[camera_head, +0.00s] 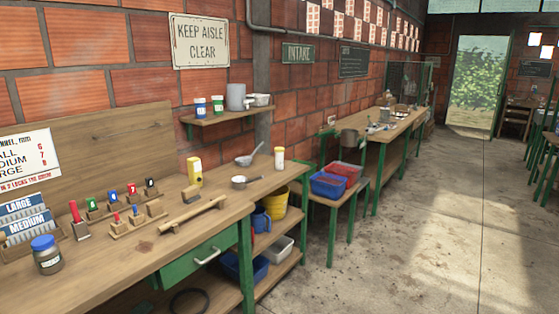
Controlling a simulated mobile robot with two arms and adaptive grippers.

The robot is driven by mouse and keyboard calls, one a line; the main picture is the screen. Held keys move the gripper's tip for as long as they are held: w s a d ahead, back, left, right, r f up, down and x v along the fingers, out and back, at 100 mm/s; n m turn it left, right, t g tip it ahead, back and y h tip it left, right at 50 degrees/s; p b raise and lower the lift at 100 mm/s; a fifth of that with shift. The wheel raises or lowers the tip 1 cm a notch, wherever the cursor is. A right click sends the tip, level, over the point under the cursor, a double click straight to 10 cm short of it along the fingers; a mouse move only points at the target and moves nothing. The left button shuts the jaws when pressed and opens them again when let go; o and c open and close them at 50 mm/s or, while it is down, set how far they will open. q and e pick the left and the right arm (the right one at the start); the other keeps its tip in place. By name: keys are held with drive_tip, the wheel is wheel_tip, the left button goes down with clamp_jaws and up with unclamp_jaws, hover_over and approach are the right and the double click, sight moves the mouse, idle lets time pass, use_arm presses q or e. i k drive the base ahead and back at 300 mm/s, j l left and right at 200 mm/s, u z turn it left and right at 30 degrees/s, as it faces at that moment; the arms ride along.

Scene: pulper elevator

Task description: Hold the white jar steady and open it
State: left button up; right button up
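A small white jar (279,160) with a yellowish lid stands upright near the far right end of the wooden workbench (150,246). Its lid appears to be on. Two other small white containers stand on the wall shelf, one with a blue lid (200,108) and one with a green lid (218,106). A clear jar with a blue lid (47,256) stands at the bench's near left. Neither of my grippers is in view.
Coloured-handled tools stand in wooden holders. Blue (329,184) and red bins sit on a lower table. The concrete aisle (400,240) is clear.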

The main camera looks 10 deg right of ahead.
sight(278, 156)
drive_tip(key=i+l+z, duration=1.1)
drive_tip(key=i, duration=0.2)
drive_tip(key=i+z, duration=0.35)
drive_tip(key=i+u, duration=0.2)
drive_tip(key=i, duration=0.25)
drive_tip(key=i+u, duration=0.2)
drive_tip(key=i, duration=0.25)
drive_tip(key=i+l+u, duration=0.15)
drive_tip(key=i, duration=0.25)
drive_tip(key=i+l+u, duration=0.2)
drive_tip(key=i, duration=0.25)
